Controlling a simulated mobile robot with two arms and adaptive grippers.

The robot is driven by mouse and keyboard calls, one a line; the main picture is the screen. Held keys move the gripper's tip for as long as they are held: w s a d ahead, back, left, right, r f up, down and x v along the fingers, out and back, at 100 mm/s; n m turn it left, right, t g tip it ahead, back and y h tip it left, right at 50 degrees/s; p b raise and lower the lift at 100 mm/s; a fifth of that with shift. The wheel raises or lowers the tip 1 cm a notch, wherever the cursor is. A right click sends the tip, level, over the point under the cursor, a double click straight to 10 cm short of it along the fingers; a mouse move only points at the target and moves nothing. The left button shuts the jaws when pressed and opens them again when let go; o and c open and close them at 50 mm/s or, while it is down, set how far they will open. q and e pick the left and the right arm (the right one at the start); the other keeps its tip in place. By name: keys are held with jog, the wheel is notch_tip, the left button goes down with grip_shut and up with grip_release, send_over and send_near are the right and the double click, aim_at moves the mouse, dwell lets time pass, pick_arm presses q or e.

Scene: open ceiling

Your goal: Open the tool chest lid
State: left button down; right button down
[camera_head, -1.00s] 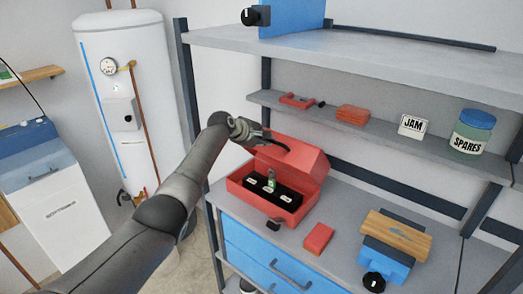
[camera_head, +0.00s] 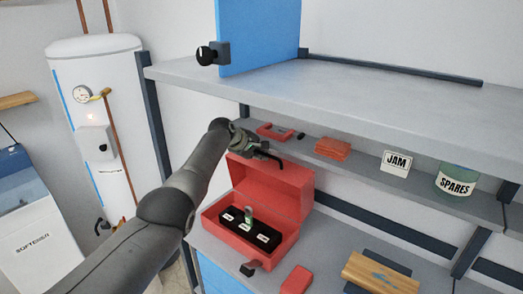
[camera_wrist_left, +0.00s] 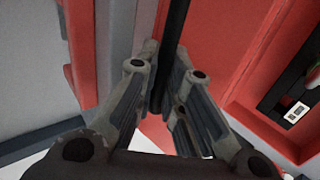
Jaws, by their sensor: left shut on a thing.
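The red tool chest (camera_head: 283,246) stands on the workbench with its lid (camera_head: 272,182) raised and standing up at the back. Inside is a black insert with several white labels and a small green-and-grey item (camera_head: 248,214). My left gripper (camera_head: 262,152) is at the top edge of the lid. In the left wrist view its fingers (camera_wrist_left: 166,80) are shut on the dark handle bar (camera_wrist_left: 176,25), with the red lid beside them. The right gripper is not in view.
The grey upper shelf (camera_head: 330,85) is above and behind the gripper. A red box (camera_head: 296,280) and a wooden block (camera_head: 380,275) lie on the bench.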

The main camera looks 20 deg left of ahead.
pick_arm(q)
jog(key=shift+w+r, duration=0.1)
jog(key=shift+r, duration=0.15)
jog(key=c, duration=1.8)
grip_release()
jog(key=shift+o, duration=1.4)
jog(key=shift+f, duration=0.1)
jog(key=v, duration=0.8)
jog(key=shift+f, duration=0.1)
